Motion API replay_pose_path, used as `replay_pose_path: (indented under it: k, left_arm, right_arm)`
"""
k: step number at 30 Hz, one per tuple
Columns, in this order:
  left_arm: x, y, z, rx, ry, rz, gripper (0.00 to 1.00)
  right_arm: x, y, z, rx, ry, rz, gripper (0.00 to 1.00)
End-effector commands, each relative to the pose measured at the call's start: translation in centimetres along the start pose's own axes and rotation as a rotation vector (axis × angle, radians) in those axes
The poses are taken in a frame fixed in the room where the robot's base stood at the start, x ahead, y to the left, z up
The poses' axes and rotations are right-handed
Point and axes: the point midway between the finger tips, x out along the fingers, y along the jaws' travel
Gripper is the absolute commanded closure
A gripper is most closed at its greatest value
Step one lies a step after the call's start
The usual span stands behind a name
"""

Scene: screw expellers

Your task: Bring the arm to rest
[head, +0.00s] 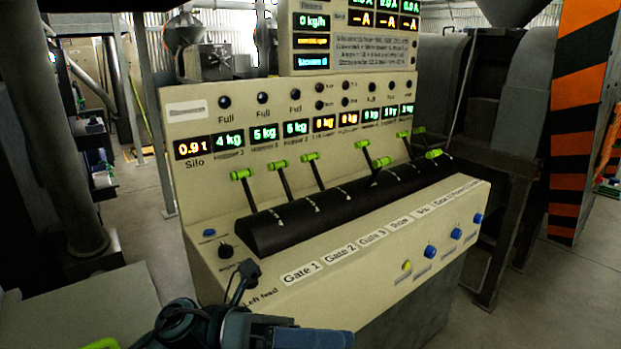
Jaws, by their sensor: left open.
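My left gripper (235,327) shows at the bottom edge, dark teal and black with a blue part reaching right; it is cut off by the frame. It is in front of the control console (215,290), near the "Left feed" label, and I see nothing held in it. Whether it touches the console I cannot tell. A black piece with a thin stem (248,272) stands just above it; I cannot tell whether it belongs to the console. My right gripper is not in view.
The console carries green-handled levers (310,157) on a black curved cover (340,200), blue buttons (430,252) and lit displays (228,141). A grey surface (75,310) lies at lower left. A striped orange-black post (580,120) stands right. Floor is bare at lower right.

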Motion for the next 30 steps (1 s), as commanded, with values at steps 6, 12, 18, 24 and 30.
replay_pose_path:
  k: [6,12,18,24,30]
  left_arm:
    - [-4.2,2.7,2.8,-0.606,-0.706,-0.129,0.43]
    - [-12.3,9.6,-3.2,-1.218,-1.326,-0.158,0.43]
    - [-17.4,13.2,-15.3,-1.72,-1.803,-0.135,0.43]
    - [-18.7,13.2,-22.7,-1.96,-2.026,-0.109,0.43]
    - [-18.8,13.2,-23.8,-1.996,-2.058,-0.104,0.43]
  right_arm:
    - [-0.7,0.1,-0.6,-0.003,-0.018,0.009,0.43]
    - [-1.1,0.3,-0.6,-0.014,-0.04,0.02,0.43]
    - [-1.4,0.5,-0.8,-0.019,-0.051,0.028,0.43]
    - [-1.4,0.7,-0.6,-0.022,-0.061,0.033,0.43]
    - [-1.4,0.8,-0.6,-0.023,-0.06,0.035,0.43]
